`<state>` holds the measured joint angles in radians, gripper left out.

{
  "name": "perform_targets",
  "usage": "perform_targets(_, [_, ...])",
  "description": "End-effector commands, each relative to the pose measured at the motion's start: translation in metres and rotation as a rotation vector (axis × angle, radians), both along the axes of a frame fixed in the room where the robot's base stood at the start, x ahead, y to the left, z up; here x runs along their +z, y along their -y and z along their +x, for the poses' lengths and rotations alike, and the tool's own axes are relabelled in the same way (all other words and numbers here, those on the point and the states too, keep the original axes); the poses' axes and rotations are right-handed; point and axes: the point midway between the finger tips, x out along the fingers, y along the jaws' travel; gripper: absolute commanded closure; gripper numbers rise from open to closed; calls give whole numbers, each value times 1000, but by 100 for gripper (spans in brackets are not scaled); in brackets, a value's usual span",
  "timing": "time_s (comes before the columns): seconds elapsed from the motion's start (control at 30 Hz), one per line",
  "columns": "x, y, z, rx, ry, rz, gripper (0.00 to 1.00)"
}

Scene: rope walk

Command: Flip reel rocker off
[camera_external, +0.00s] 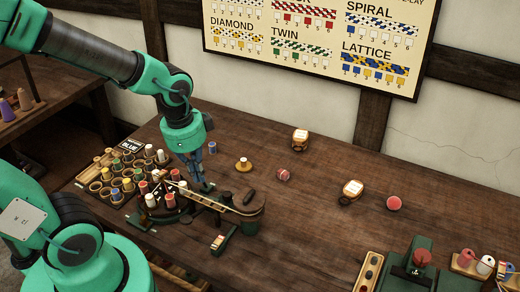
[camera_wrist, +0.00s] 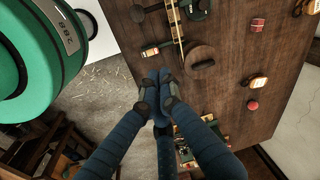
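A dark green winding device (camera_external: 250,222) with a long wooden arm stands mid-table in the external view. A small pale block with dark marks (camera_external: 219,242) sits at its near side on a green foot. I cannot clearly make out which part is the reel rocker or how it is tilted. My gripper (camera_external: 204,188) points down above the wooden arm, left of the drum, its fingers close together. In the wrist view my gripper (camera_wrist: 159,88) has its fingertips together with nothing visible between them.
Racks of coloured spools (camera_external: 125,178) stand left of my gripper. A green machine with a red knob (camera_external: 422,256) stands at the right front. Tan labelled pieces (camera_external: 300,139) and a red ball (camera_external: 393,203) lie behind. The right-middle tabletop is mostly clear.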

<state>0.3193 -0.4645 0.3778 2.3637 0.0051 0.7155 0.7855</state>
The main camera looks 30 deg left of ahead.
Motion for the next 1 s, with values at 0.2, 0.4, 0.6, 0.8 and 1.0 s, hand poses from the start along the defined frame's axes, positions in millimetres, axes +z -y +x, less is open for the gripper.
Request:
perform_targets(0.2, [-70, 31, -17, -340, -93, 62, 100])
perform_targets(0.4, [-92, 39, -25, -458, -121, 78, 100])
perform_targets(0.6, [-93, 40, -25, -464, -121, 78, 100])
perform_targets(0.8, [-93, 40, -25, -462, -121, 78, 100])
perform_targets(1.0, [-102, 40, -25, -461, -121, 78, 100])
